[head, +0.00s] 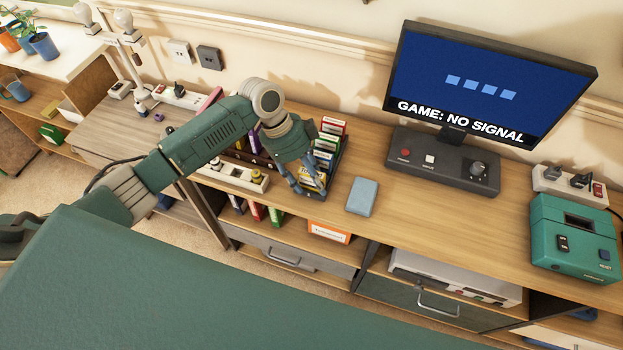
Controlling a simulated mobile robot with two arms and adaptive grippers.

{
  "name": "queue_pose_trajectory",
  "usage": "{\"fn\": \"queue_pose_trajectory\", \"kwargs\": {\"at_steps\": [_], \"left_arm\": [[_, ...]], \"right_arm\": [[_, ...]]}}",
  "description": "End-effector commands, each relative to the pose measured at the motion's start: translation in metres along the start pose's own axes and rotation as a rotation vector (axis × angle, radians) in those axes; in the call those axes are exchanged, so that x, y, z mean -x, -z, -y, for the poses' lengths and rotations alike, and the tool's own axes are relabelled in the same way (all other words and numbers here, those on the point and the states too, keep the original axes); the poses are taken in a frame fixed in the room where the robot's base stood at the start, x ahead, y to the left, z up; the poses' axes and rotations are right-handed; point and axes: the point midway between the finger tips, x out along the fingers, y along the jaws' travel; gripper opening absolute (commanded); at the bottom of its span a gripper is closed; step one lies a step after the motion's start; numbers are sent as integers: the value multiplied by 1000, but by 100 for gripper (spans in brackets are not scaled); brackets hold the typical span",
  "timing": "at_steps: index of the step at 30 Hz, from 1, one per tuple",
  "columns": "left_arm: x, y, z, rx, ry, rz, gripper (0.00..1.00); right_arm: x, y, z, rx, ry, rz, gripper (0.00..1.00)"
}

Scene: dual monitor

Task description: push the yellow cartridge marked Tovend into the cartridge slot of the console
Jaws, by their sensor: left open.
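A yellow cartridge (313,179) stands at the near end of a dark rack (343,165) of several cartridges; its label is too small to read. My left gripper (307,187) reaches down over that near end from the left. It is open, with its fingers at the yellow cartridge and partly covering it. I cannot tell whether they touch it. The teal console (560,255) sits at the right end of the desk, with a dark slot (579,222) in its top that looks empty. My right gripper is not in view.
A blue-grey box (362,196) lies right of the rack. A monitor (485,85) reading "GAME: NO SIGNAL" stands on a dark base (440,165) between rack and console. A power strip (570,184) lies behind the console. The desk front (430,215) before the monitor is clear.

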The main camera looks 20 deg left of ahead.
Motion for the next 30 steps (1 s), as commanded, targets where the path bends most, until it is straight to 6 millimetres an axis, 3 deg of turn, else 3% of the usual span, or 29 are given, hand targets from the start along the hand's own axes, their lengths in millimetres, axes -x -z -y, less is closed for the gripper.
{"fn": "queue_pose_trajectory", "kwargs": {"at_steps": [5, 13, 23, 30], "left_arm": [[0, 0, 0, 0, 1, 0, 49], [0, 0, 0, 0, 1, 0, 0], [2, 1, 1, -1, 2, -1, 0], [24, 10, 2, -3, 6, -1, 0]], "right_arm": [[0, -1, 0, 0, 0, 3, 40], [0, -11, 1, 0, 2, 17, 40], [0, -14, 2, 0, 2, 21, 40], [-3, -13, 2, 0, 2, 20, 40]]}}
